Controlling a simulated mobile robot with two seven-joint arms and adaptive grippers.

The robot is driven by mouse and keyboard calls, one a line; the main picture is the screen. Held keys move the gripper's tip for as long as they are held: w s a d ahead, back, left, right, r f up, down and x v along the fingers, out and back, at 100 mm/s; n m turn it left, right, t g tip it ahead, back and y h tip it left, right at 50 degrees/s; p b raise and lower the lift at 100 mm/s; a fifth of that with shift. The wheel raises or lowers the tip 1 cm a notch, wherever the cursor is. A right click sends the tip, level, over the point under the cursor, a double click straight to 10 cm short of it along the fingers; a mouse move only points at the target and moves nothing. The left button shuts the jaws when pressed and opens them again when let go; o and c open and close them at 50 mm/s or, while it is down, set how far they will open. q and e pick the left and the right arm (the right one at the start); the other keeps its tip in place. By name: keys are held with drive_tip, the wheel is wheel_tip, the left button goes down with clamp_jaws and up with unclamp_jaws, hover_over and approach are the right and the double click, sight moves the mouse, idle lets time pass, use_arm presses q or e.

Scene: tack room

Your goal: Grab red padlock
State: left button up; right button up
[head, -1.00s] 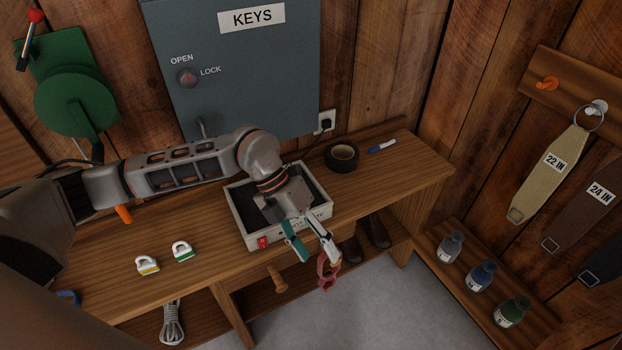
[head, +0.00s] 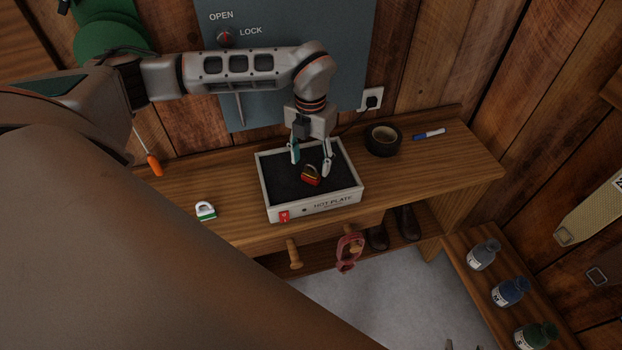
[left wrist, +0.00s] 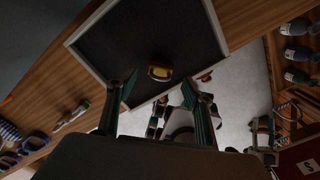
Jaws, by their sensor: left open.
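The red padlock (head: 311,180) lies on the dark top of the hot plate (head: 318,208), a white-rimmed box on the wooden bench. It has a yellowish band and also shows in the left wrist view (left wrist: 160,73). My left gripper (head: 311,164) is open, pointing down above the hot plate, with its teal-padded fingers on either side of the padlock. In the left wrist view the fingertips (left wrist: 160,90) are spread and the padlock lies just beyond them, with nothing held. Small grey tips at the head view's bottom edge may be my right gripper (head: 463,346); its state is unclear.
Black tape (head: 382,140) and a blue marker (head: 429,134) lie right. The grey key cabinet (head: 280,25) stands behind.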

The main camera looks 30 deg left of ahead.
sight(311, 165)
use_arm(q)
wheel_tip(311, 165, down, 4)
drive_tip(key=shift+r+b, duration=0.15)
drive_tip(key=shift+b, duration=1.05)
drive_tip(key=shift+c, duration=0.7)
drive_tip(key=c, duration=1.2)
drive_tip(key=shift+c, duration=0.5)
